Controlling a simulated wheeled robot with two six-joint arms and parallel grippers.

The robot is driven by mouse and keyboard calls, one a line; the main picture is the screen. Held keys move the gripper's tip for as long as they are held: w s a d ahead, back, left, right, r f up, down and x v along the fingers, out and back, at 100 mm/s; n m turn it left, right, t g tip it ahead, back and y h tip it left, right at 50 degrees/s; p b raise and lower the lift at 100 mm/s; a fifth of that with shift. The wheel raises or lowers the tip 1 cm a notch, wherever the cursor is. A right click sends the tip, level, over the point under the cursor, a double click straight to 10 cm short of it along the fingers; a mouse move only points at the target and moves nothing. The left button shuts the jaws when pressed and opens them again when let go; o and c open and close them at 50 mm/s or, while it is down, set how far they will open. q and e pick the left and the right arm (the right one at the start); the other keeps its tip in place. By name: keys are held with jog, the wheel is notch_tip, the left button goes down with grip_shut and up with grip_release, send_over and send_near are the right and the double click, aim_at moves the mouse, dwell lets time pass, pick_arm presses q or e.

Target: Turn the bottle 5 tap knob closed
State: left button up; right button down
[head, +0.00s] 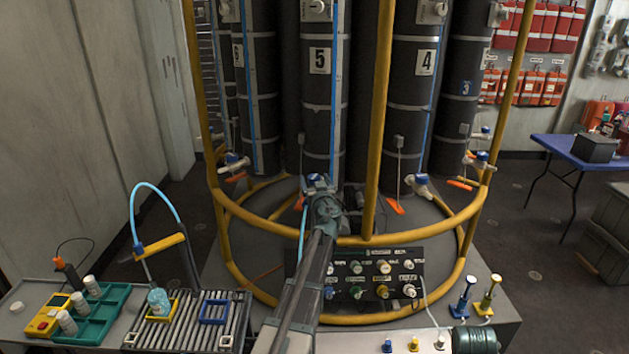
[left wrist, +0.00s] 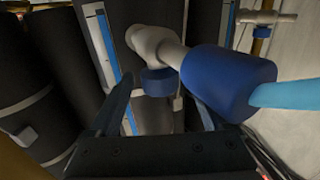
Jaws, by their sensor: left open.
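Bottle 5 (head: 319,120) is a tall dark cylinder with a white "5" label, standing behind the yellow rail. Its tap (head: 317,180) is at its foot, mostly hidden by my left gripper (head: 325,205), which reaches in over the rail. In the left wrist view, the pale tap body (left wrist: 152,42) carries a short blue knob (left wrist: 158,82) and a larger blue fitting (left wrist: 228,82) with a light blue hose. My left gripper (left wrist: 160,108) is open, and its fingers appear on either side of the short knob. Contact cannot be told. My right gripper is not in view.
The yellow rail (head: 368,239) rings the bottles, with an upright post (head: 379,100) right of bottle 5. A roller tray (head: 180,335) and a green rack (head: 104,310) lie at front left.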

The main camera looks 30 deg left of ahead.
pick_arm(q)
jog(key=shift+w+a, duration=0.2)
jog(key=shift+w, duration=0.05)
jog(key=shift+c, duration=0.3)
grip_shut()
